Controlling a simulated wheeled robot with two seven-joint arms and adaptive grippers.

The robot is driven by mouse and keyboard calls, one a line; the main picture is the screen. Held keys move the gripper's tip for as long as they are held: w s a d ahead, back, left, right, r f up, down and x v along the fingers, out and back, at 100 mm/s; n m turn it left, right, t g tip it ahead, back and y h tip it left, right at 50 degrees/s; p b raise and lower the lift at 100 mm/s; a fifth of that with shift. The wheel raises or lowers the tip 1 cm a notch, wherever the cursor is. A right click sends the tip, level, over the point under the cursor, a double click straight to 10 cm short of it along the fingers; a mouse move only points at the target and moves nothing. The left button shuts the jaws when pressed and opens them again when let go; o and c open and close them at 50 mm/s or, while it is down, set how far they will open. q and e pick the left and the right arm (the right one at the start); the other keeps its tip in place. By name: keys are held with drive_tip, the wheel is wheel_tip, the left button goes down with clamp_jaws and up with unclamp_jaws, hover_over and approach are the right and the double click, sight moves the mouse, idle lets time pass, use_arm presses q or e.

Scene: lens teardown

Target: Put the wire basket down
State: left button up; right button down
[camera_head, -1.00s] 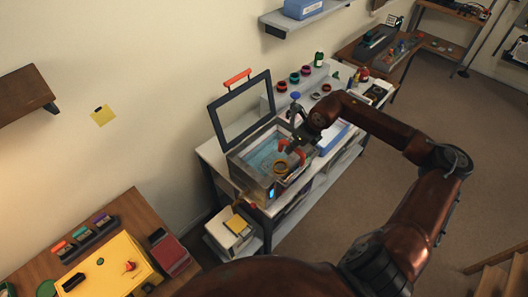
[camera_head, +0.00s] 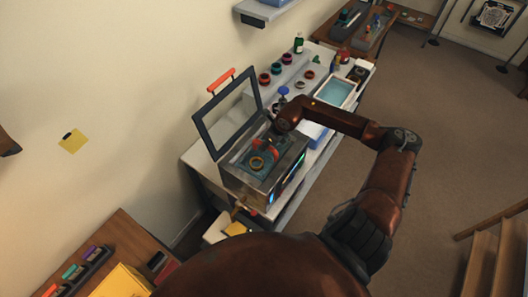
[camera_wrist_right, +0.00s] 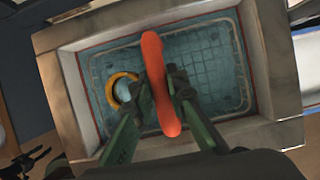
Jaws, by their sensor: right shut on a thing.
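The wire basket (camera_wrist_right: 205,70) is a blue-grey mesh inside the walls of an open steel tank (camera_wrist_right: 48,75) in the right wrist view. Its orange handle (camera_wrist_right: 155,75) rises between the fingers of my right gripper (camera_wrist_right: 168,90), which is shut on it. A yellow ring (camera_wrist_right: 118,88) lies in the basket at left. I cannot tell whether the basket touches the tank floor. My left gripper is not in view.
The tank's framed lid (camera_head: 200,130) stands open with a red handle (camera_head: 220,80). A tray of blue liquid (camera_head: 335,92), coloured rings and a blue-topped tool (camera_head: 283,93) share the bench. A shelf (camera_head: 262,14) is on the wall.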

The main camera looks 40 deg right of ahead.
sight(262, 154)
drive_tip(key=shift+f, duration=0.6)
wheel_tip(262, 154, down, 2)
drive_tip(key=shift+w+a+f+p, duration=0.1)
drive_tip(key=shift+p, duration=0.3)
drive_tip(key=shift+f, duration=0.5)
drive_tip(key=c, duration=1.9)
unclamp_jaws()
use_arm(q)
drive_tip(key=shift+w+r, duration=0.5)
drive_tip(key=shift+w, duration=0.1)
use_arm(e)
drive_tip(key=b+v, duration=0.2)
drive_tip(key=v, duration=0.9)
drive_tip(key=shift+f, duration=0.15)
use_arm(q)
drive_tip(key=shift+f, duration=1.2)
use_arm(e)
drive_tip(key=shift+s+r, duration=0.35)
drive_tip(key=shift+r, duration=0.25)
